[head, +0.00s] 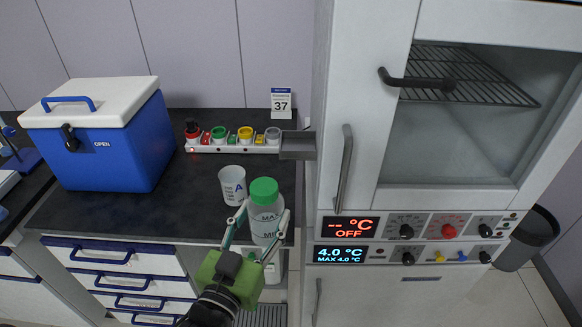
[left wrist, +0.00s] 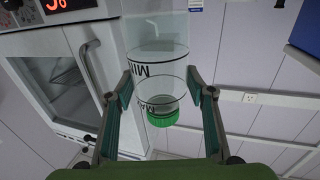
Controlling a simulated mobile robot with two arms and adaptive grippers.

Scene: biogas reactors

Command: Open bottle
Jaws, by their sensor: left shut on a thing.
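A clear bottle (head: 265,222) with a green cap (head: 264,190) and MAX and MIN marks stands out near the counter's front edge in the head view. My left gripper (head: 266,209) has a finger on each side of the bottle and is shut on its body. In the left wrist view the bottle (left wrist: 160,85) appears upside down between the fingers, with its green cap (left wrist: 162,118) on. I cannot tell whether the bottle touches the counter. My right gripper is not in view.
A white cup (head: 232,186) marked A stands just left of the bottle. Behind are a rack with coloured knobs (head: 232,146) and a 37 sign (head: 281,103). A blue cooler (head: 105,140) stands left. A tall cabinet with displays (head: 346,228) is close on the right.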

